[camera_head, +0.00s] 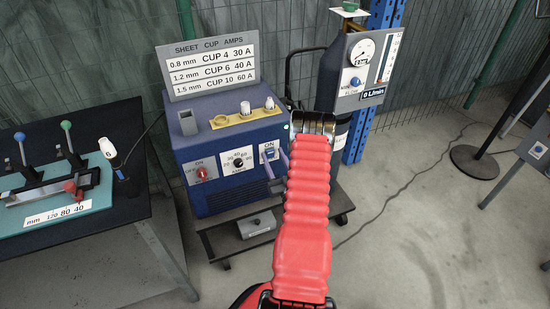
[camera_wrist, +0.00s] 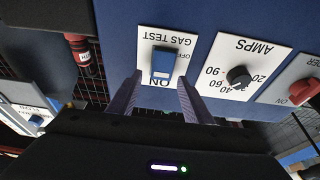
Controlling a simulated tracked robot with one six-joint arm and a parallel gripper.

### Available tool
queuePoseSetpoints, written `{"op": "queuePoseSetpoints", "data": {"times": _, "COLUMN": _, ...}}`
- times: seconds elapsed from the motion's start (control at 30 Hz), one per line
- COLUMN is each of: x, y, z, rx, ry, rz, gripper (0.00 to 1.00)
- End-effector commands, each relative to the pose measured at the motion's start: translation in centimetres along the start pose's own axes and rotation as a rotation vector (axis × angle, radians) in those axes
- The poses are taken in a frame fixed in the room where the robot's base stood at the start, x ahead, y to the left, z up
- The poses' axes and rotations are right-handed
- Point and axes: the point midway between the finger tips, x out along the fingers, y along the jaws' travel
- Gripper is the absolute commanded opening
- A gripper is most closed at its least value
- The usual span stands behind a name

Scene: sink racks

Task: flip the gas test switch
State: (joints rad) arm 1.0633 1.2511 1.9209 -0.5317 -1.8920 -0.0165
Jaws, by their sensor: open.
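The gas test switch (camera_wrist: 163,61) is a blue rocker on a white plate marked GAS TEST, OFF and ON, upside down in the wrist view. Which way the rocker is set I cannot tell. In the camera_head view its white plate (camera_head: 269,147) is at the right of the blue welder's front, partly covered by my gripper (camera_head: 275,164). In the wrist view my gripper (camera_wrist: 160,82) is open and empty. Its two fingers lie either side of the switch's ON end; whether they touch the plate I cannot tell.
The AMPS knob (camera_wrist: 238,77) and a red power switch (camera_wrist: 302,92) share the panel. A gas cylinder (camera_head: 328,84) with a gauge and a "0 L/min" display stands right of the welder (camera_head: 205,148). A bench (camera_head: 100,250) with a teal fixture is at left.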

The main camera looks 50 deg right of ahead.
Motion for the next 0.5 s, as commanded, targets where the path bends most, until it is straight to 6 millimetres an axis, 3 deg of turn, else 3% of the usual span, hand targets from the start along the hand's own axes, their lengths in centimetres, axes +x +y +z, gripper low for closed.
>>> {"op": "queuePoseSetpoints", "data": {"times": 0.5, "x": -6.4, "y": 0.2, "z": 0.1, "rx": 0.0, "ry": -0.004, "rz": 0.003, "gripper": 0.45}}
